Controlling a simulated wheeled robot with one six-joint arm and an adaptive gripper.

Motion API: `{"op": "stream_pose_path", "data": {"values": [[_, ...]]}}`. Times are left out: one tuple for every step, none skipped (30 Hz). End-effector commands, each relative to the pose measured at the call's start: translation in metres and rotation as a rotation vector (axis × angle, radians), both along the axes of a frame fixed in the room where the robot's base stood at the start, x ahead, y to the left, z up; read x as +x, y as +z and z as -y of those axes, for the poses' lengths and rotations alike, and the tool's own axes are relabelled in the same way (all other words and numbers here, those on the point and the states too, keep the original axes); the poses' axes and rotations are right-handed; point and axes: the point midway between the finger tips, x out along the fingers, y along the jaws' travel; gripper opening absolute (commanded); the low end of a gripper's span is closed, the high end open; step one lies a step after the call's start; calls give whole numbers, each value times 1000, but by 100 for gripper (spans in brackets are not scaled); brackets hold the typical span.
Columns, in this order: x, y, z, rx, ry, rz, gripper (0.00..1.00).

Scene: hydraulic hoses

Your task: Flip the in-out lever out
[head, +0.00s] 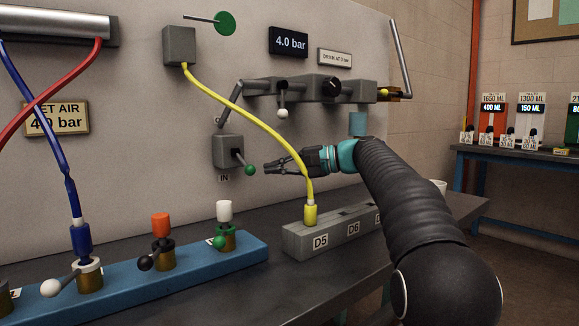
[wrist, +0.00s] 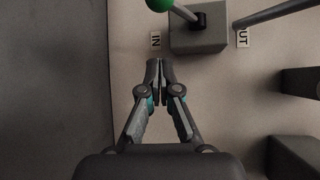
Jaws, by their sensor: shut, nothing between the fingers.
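The in-out lever is a grey box (head: 228,150) on the wall panel with a short shaft ending in a green ball knob (head: 250,170). An IN label (head: 224,178) sits under the box. In the wrist view the box (wrist: 198,38) shows at the top, with the green knob (wrist: 159,4) cut by the top edge. The shaft leans toward the IN label (wrist: 155,40); the label at the box's other end, partly covered, reads UT (wrist: 242,38). My gripper (head: 268,168) is shut and empty, just right of the knob in the head view, apart from it.
A yellow hose (head: 245,118) runs from a grey wall box to the D5 socket (head: 310,213), passing close to my gripper. A grey valve assembly (head: 318,88) with a white-knobbed lever (head: 283,112) is above. A blue manifold (head: 190,270) stands on the bench at lower left.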

Motion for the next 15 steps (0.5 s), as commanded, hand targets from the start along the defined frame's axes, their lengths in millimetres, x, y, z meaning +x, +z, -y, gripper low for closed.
{"op": "stream_pose_path", "data": {"values": [[3,-2,-11,0,3,-1,0],[4,-3,-16,0,3,-1,0],[7,-5,-23,0,3,-1,0],[9,-6,-28,0,3,-1,0],[10,-6,-34,0,3,-1,0],[12,-8,-40,-1,2,-1,0],[6,-5,-37,-1,-1,2,0],[1,-5,-36,-1,-2,1,0],[-4,-4,-36,-1,-2,1,0],[-7,-4,-36,0,-2,0,0],[-11,-3,-36,-1,-2,1,0],[-14,-3,-36,0,-2,0,0],[-17,-2,-36,0,-2,0,0],[-19,-1,-36,0,-2,0,0],[-22,-1,-36,0,-2,0,0]]}}
